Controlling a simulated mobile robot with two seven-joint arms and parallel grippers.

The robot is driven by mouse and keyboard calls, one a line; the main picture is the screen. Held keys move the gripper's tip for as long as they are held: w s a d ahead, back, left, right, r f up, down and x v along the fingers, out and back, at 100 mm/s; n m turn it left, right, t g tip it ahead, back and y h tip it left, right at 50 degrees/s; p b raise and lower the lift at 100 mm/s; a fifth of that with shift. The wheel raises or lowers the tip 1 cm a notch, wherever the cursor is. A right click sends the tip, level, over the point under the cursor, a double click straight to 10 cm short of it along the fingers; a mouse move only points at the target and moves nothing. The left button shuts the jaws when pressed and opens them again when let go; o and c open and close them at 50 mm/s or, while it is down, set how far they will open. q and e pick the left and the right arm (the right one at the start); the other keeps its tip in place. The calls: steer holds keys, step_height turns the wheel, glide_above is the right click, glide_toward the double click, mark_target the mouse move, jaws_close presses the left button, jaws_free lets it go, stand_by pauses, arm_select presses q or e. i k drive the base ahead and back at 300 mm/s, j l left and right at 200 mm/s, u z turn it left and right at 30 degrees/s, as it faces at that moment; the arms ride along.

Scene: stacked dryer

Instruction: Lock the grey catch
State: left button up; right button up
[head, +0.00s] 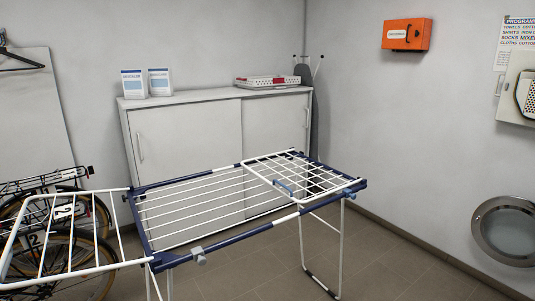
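A small grey catch (199,256) sits on the near blue side rail of a drying rack (255,229), close to the rack's left end. At this size I cannot tell whether the catch is locked. The rack has white bars and blue rails. Its left wing (75,272) is spread out to the left and its right wing (300,168) lies over the right end. Two small blue pieces show at the right wing, one of them a handle-like piece (283,187). Neither of my grippers is in view.
Bicycles (60,240) stand behind the left wing. A white sliding-door cabinet (185,142) stands behind the rack, with two small boxes and a red-and-white item on top. A round door (507,230) is at the right. The tiled floor (400,270) right of the rack is clear.

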mark_target(198, 253)
steer(key=i+l, duration=0.2)
steer(key=l+u, duration=0.1)
steer(key=u, duration=0.25)
steer(key=i+l+u, duration=0.1)
steer(key=u, duration=0.25)
steer(key=l+u, duration=0.2)
steer(key=u, duration=0.75)
